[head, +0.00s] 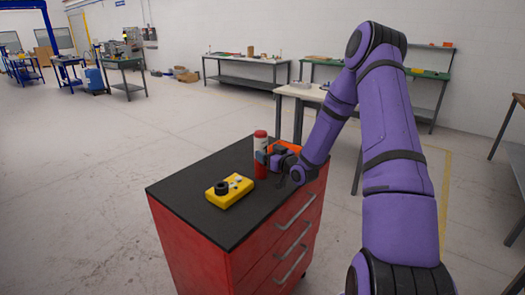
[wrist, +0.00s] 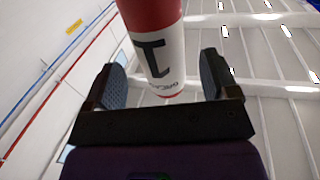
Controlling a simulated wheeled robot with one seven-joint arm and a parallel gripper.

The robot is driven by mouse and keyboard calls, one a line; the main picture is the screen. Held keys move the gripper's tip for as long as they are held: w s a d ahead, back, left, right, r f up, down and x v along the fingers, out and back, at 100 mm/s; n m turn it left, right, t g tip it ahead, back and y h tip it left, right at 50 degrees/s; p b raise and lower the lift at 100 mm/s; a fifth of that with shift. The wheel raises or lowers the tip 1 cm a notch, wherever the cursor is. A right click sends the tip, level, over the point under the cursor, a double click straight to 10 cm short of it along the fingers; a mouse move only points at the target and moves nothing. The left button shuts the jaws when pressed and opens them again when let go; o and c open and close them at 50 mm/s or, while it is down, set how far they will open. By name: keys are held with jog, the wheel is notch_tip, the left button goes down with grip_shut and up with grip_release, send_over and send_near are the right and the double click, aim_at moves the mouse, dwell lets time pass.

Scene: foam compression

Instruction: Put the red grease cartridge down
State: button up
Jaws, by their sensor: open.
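The red grease cartridge (head: 261,142) stands upright on the black top of the red drawer cabinet (head: 190,185), near its back right. It has a red cap, a white label band and a red lower part. My gripper (head: 264,158) is level with its lower half and comes in from the right. In the wrist view the cartridge (wrist: 158,48) lies between the two open fingers of my gripper (wrist: 162,82), with a visible gap on each side.
A yellow box with a black round knob (head: 230,190) lies on the cabinet top, front left of the cartridge. An orange object (head: 287,145) sits behind my gripper, partly hidden. Workbenches (head: 245,72) stand along the far wall.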

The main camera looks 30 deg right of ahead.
jog(key=s, duration=0.7)
jog(key=s+a+r+g+h, duration=0.2)
jog(key=s+a+r+g, duration=0.2)
jog(key=r, duration=0.5)
jog(key=s+a+r+g+h, duration=0.25)
jog(key=a+r, duration=0.25)
jog(key=r, duration=0.4)
jog(key=s+a+r+g, duration=0.2)
jog(key=s+a, duration=0.1)
jog(key=s, duration=0.6)
jog(key=s+a+r+m+g+y, duration=0.1)
jog(key=s+a+r+g, duration=0.1)
jog(key=s, duration=0.7)
jog(key=s+a+r+g+y, duration=0.1)
jog(key=s+a+r, duration=0.3)
jog(key=s, duration=0.5)
jog(key=shift+a+r+g, duration=0.25)
jog(key=shift+a+g, duration=0.2)
jog(key=shift+g, duration=0.1)
